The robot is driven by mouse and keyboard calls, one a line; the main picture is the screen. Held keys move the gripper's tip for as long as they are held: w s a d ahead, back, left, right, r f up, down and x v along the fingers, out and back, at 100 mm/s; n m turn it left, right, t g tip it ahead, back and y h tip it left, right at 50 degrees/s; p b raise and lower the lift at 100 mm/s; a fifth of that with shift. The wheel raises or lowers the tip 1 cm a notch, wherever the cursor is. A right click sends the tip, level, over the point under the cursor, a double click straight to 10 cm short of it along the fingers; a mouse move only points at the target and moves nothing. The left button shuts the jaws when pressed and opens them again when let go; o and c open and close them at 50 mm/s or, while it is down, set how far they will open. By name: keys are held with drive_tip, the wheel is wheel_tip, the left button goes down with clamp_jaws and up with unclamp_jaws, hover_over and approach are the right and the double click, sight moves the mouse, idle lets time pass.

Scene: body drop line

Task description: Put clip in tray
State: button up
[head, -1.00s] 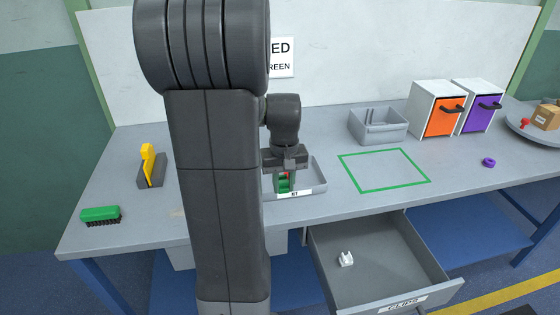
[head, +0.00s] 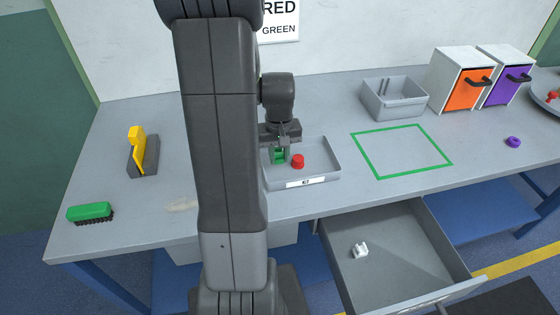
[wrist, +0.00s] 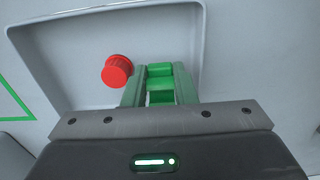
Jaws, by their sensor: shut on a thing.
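The white clip (head: 360,249) lies in the open drawer (head: 395,268) below the table's front edge. The grey tray (head: 326,172), labelled KIT, stands on the table; its rim also shows in the wrist view (wrist: 95,14). My gripper (head: 279,157) is low over the tray's left part, shut on a green part (wrist: 160,84). I cannot tell whether this part touches the tray floor. A round red part (head: 297,161) lies in the tray just right of my gripper; it shows left of the fingers in the wrist view (wrist: 117,70).
A grey bin (head: 395,100) and orange and purple cabinets (head: 461,85) stand at the back right. A green outlined square (head: 400,150) on the table is empty. The open drawer juts out in front.

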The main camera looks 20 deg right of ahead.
sight(279, 159)
drive_tip(key=shift+f, duration=1.6)
drive_tip(key=shift+f, duration=0.1)
drive_tip(key=shift+f, duration=0.2)
drive_tip(key=o, duration=1)
drive_tip(key=shift+r, duration=0.15)
drive_tip(key=shift+c, duration=0.2)
wheel_tip(279, 159, up, 12)
drive_tip(key=shift+r, duration=0.15)
